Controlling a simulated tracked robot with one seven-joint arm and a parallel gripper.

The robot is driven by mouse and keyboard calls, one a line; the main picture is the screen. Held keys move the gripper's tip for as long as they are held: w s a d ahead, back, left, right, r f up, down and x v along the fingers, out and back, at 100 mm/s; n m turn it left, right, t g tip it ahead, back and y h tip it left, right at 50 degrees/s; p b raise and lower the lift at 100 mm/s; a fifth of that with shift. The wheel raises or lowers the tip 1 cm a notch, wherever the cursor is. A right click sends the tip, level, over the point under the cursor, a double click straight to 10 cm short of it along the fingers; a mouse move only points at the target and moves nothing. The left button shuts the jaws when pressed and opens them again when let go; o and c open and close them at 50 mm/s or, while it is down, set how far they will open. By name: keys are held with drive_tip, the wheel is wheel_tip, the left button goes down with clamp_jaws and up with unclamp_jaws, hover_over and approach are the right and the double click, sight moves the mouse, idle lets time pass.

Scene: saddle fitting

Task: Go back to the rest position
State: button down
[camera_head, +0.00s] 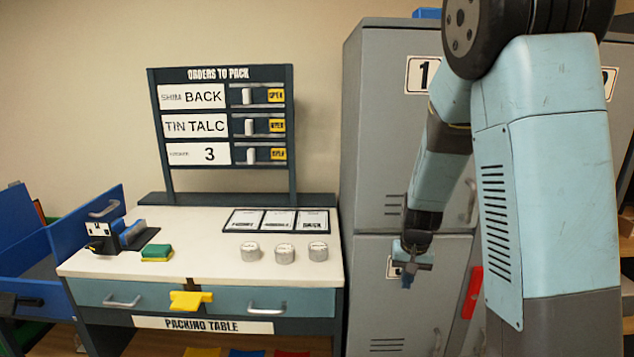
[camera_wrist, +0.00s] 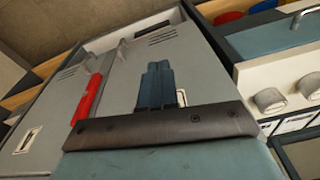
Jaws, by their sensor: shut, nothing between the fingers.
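My gripper (camera_head: 408,280) hangs from my arm in front of the grey lockers, to the right of the packing table (camera_head: 190,232). It is shut and holds nothing. In the wrist view its dark blue fingers (camera_wrist: 156,85) are together, with the grey locker (camera_wrist: 205,75) behind them. No object touches the fingers.
The table bears several round tins (camera_head: 284,253), a green and yellow sponge (camera_head: 156,252) and a card tray (camera_head: 276,221). An order board (camera_head: 222,116) stands behind. A blue bin (camera_head: 85,225) is at left. A red handle (camera_head: 472,293) is on the lockers.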

drive_tip(key=s+r+n+t+y, duration=0.1)
drive_tip(key=s+r, duration=0.4)
drive_tip(key=r, duration=0.3)
drive_tip(key=s+r+t, duration=0.1)
drive_tip(key=s+r, duration=0.3)
drive_tip(key=r, duration=0.4)
drive_tip(key=s+r+t, duration=0.1)
drive_tip(key=s+r, duration=0.3)
drive_tip(key=s, duration=0.3)
drive_tip(key=s+r+n+t+h, duration=0.1)
drive_tip(key=s+r, duration=0.4)
drive_tip(key=s, duration=0.2)
drive_tip(key=shift+s+d, duration=0.3)
